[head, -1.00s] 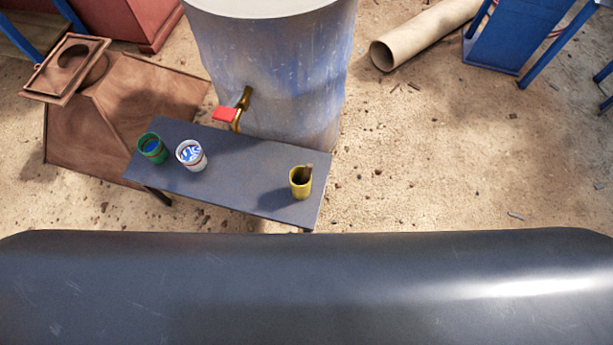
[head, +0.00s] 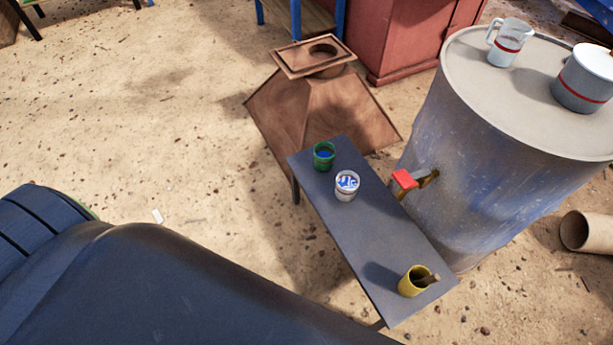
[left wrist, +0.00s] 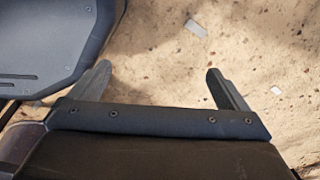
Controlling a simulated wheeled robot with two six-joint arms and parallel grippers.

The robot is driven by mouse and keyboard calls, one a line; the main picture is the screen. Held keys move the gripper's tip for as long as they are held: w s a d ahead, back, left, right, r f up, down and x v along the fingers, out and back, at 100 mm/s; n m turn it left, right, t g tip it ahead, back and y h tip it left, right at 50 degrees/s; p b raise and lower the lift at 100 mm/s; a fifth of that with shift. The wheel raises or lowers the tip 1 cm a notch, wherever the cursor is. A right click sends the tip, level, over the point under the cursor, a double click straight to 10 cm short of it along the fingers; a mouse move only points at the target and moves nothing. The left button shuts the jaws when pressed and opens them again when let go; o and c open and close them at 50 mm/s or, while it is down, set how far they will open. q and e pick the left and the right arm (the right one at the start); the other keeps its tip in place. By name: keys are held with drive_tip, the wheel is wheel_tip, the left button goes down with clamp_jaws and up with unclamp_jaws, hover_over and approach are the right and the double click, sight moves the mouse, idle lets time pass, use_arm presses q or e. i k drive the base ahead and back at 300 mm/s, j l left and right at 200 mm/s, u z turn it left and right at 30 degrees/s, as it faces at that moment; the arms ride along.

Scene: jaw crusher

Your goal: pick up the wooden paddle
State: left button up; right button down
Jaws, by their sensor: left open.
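What looks like the wooden paddle (head: 430,280) stands in a yellow cup (head: 411,282) at the near right end of a dark grey bench; only its brown upper end shows above the rim. My left gripper (left wrist: 155,85) shows in the left wrist view, its two fingers wide apart with only sandy ground between and beyond them. It is empty and away from the cup. My right gripper is in neither view.
The bench (head: 375,235) also bears a green cup (head: 324,156) and a white cup (head: 346,186). A large drum (head: 480,170) with a red-handled tap (head: 405,180) stands right beside it. A brown hopper-shaped piece (head: 310,105) stands behind. The ground at left is mostly open.

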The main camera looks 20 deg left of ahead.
sight(435, 278)
drive_tip(key=u, duration=0.4)
drive_tip(key=z, duration=1.15)
